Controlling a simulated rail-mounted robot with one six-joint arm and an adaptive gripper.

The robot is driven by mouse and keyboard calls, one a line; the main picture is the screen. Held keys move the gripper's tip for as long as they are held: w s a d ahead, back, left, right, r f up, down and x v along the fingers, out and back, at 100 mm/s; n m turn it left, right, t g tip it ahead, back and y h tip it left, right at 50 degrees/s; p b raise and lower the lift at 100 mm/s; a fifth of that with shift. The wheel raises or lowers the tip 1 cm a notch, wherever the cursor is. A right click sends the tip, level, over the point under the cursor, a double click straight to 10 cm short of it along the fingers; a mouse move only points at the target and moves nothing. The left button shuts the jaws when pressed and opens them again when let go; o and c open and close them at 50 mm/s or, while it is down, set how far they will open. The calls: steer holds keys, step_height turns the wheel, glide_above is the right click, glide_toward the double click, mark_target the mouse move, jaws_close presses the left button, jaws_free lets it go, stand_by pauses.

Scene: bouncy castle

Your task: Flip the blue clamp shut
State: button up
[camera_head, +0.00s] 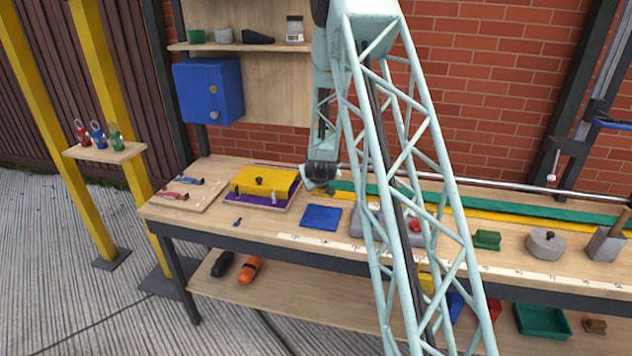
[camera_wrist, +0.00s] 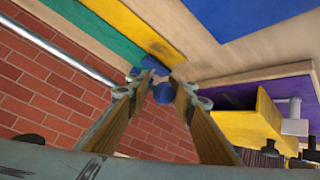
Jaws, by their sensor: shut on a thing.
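A small blue clamp-like piece (camera_head: 188,181) lies on the wooden board at the left end of the bench, beside a similar red one (camera_head: 173,196). Its lever position is too small to tell. My gripper (camera_head: 320,187) is low over the bench, just right of the yellow box and well to the right of that board. In the wrist view my gripper's fingers (camera_wrist: 158,92) close on a small rounded blue thing (camera_wrist: 163,93). More blue shows just beyond the fingertips. I cannot tell whether this blue thing is part of a clamp.
The yellow box (camera_head: 266,182) on a purple base stands between my gripper and the clamp board (camera_head: 208,193). A blue plate (camera_head: 321,217) lies in front. Green (camera_head: 480,209) and yellow strips run along the back. A blue cabinet (camera_head: 208,91) hangs on the wall panel.

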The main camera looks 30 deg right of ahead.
steer(key=shift+a+f, duration=0.3)
steer(key=shift+f, duration=0.15)
steer(key=o, duration=0.9)
steer(key=shift+w, duration=0.1)
steer(key=shift+d+r, duration=0.15)
steer(key=shift+s+a+r, duration=0.25)
steer(key=shift+s+r, duration=0.2)
steer(key=shift+s, duration=0.05)
steer(key=v, duration=1)
steer(key=shift+s+r, duration=0.15)
steer(key=shift+r, duration=0.05)
steer(key=shift+a, duration=0.15)
